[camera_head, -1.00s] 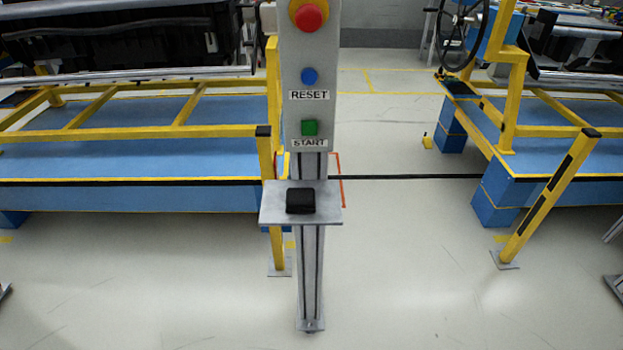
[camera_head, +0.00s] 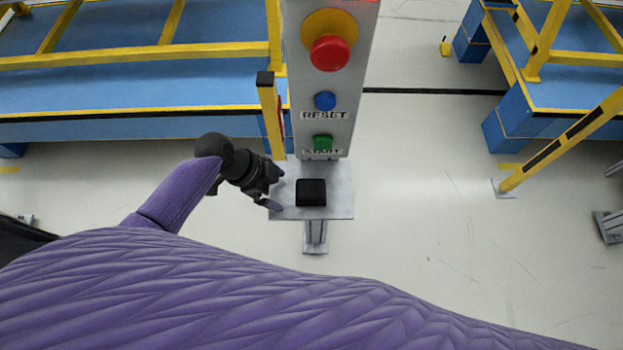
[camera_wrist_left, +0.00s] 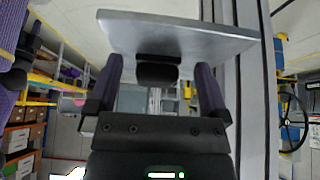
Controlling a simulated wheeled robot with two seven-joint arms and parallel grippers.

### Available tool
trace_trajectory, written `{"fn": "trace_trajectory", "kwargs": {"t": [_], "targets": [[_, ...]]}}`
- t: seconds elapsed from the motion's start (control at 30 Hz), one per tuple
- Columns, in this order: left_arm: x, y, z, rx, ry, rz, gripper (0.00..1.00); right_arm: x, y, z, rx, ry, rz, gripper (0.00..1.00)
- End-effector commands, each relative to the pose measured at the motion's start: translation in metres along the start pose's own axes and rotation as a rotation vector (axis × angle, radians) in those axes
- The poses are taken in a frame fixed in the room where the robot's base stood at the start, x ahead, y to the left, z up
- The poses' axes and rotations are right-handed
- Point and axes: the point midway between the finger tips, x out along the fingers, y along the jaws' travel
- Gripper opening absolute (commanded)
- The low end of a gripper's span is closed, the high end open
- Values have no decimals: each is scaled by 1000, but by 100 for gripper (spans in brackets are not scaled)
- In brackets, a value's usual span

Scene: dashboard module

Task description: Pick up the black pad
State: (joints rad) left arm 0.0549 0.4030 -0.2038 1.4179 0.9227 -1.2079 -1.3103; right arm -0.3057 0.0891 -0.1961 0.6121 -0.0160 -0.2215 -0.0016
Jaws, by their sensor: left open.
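The black pad (camera_head: 311,192) lies on a small grey shelf (camera_head: 340,205) on the front of the control post in the head view. My left gripper (camera_head: 277,190) is at the shelf's left edge, left of the pad, open and with nothing held. In the left wrist view the open fingers (camera_wrist_left: 156,85) point toward the shelf (camera_wrist_left: 215,43), with the dark pad (camera_wrist_left: 158,73) showing between them, apart from both. My right gripper is not in view.
The post (camera_head: 335,90) rises behind the shelf, with a red button (camera_head: 329,54), a blue button (camera_head: 325,100) and a green button (camera_head: 323,142). A yellow upright (camera_head: 270,115) and blue platform stand left. The floor right of the shelf is clear.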

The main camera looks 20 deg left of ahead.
Motion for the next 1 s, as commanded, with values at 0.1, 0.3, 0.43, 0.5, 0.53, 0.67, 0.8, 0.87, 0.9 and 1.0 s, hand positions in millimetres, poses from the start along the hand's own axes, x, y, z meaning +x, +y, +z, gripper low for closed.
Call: {"fn": "trace_trajectory", "kwargs": {"t": [0.1, 0.3, 0.43, 0.5, 0.53, 0.67, 0.8, 0.87, 0.9, 1.0], "targets": [[8, 0, -14, 0, 1, -1, 100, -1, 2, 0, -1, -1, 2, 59], [29, 0, -50, -1, 2, 0, 100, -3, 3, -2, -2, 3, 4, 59], [44, 0, -54, -4, -2, 1, 100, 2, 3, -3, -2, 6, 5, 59], [45, 0, -54, -3, -2, -1, 100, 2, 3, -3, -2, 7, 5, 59], [44, 0, -54, -3, -3, -1, 100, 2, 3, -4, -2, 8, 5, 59], [44, 0, -54, -3, -3, -1, 96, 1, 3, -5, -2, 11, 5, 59], [44, 0, -53, -3, -3, -1, 66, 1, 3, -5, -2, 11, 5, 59], [44, 0, -53, -3, -3, -1, 53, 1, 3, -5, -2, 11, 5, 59], [44, 0, -53, -3, -3, -1, 45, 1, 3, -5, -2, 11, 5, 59], [44, 0, -53, -3, -3, -1, 25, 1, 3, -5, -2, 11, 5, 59]]}}
